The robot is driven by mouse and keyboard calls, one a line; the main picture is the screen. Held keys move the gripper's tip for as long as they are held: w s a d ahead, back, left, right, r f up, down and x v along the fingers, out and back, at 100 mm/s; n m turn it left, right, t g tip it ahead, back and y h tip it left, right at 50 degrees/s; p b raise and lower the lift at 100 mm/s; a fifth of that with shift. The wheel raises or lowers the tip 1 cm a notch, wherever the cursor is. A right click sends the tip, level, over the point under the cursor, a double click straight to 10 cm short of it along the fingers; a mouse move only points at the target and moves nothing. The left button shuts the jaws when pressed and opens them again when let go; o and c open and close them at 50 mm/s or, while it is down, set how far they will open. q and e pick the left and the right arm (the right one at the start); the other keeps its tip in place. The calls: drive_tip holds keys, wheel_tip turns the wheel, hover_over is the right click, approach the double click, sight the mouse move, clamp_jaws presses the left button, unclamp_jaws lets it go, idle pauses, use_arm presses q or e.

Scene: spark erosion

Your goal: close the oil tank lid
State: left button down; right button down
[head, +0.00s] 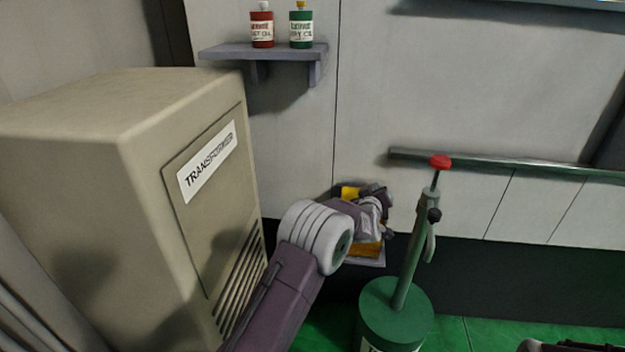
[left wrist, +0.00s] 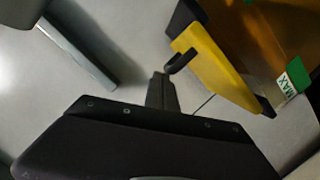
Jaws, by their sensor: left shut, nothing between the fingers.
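The oil tank (head: 368,252) is an amber box low on the back wall, mostly hidden behind my left gripper (head: 372,208). Its yellow lid (head: 349,192) shows above the gripper and appears raised. In the left wrist view the lid (left wrist: 215,68) is a tilted yellow panel with dark ends and a dark hooked handle (left wrist: 182,61). The amber tank (left wrist: 265,35) is beyond it, with a green and white MAX label (left wrist: 292,80). My left fingers (left wrist: 162,88) are shut and empty, close to the handle; I cannot tell whether they touch it. My right gripper is not clearly visible.
A beige transformer cabinet (head: 75,160) stands left of my arm. A green hand pump (head: 395,312) with a red knob stands to the right. A wall shelf (head: 265,51) holds red and green oil cans. A rail (head: 500,163) runs along the right wall.

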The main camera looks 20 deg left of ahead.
use_arm(q)
drive_tip(key=shift+f, duration=0.1)
drive_tip(key=r+p, duration=0.3)
drive_tip(key=r, duration=0.1)
drive_tip(key=shift+a, duration=0.3)
drive_tip(key=d+r+v, duration=0.1)
drive_tip(key=v, duration=0.9)
drive_tip(key=s+a+r, duration=0.3)
drive_tip(key=s+a, duration=0.1)
drive_tip(key=a, duration=0.1)
drive_tip(key=s+f+m+g+h, duration=0.1)
drive_tip(key=s+f+m+g, duration=0.2)
drive_tip(key=s+f+g, duration=0.5)
drive_tip(key=s+d+f+m+g+h, duration=0.15)
drive_tip(key=s+f, duration=0.35)
drive_tip(key=s, duration=0.8)
drive_tip(key=s+f+m+g, duration=0.45)
drive_tip(key=s+f, duration=0.25)
drive_tip(key=s, duration=0.3)
wheel_tip(320, 180, up, 13)
drive_tip(key=p, duration=1.2)
drive_tip(key=shift+w+r+n+p, duration=0.2)
drive_tip(key=shift+n+p, duration=0.2)
